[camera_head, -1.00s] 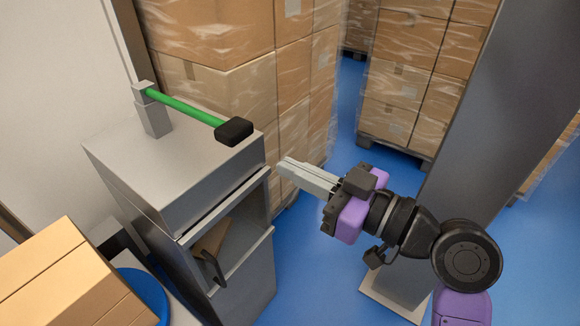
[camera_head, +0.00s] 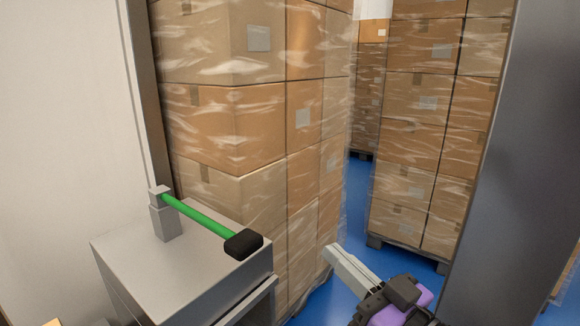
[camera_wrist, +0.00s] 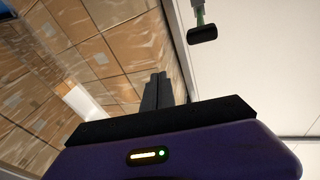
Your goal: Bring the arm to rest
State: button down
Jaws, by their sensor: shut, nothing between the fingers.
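My gripper (camera_head: 335,256) is at the lower middle-right of the head view, to the right of the grey cabinet (camera_head: 180,268). Its pale fingers are together, with nothing between them. They point up and left, apart from the cabinet and the boxes. In the wrist view, the two dark fingers of my gripper (camera_wrist: 158,80) also lie together and empty. The rest of my arm is cut off by the lower edge of the head view.
A green-handled lever with a black grip (camera_head: 243,244) stands on the cabinet, left of my gripper; its grip also shows in the wrist view (camera_wrist: 202,34). Wrapped box stacks (camera_head: 235,125) rise behind. A grey column (camera_head: 510,180) is at the right. Blue floor (camera_head: 358,200) shows between the stacks.

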jog(key=s+d+f+m+t+h+p, duration=0.1)
jog(key=s+d+f+m+t+h, duration=0.2)
jog(key=s+d+f+m+h, duration=0.6)
jog(key=s+d+f+n+g, duration=0.1)
jog(key=s+f, duration=0.2)
jog(key=s, duration=0.6)
jog(key=s+d+f+n+g+h+p, duration=0.1)
jog(key=s+f+g, duration=0.1)
jog(key=s, duration=0.7)
jog(key=s+d+f+n+g+h+p, duration=0.1)
jog(key=s+f, duration=0.3)
jog(key=s, duration=0.6)
jog(key=shift+n, duration=0.3)
jog(key=shift+d+f, duration=0.1)
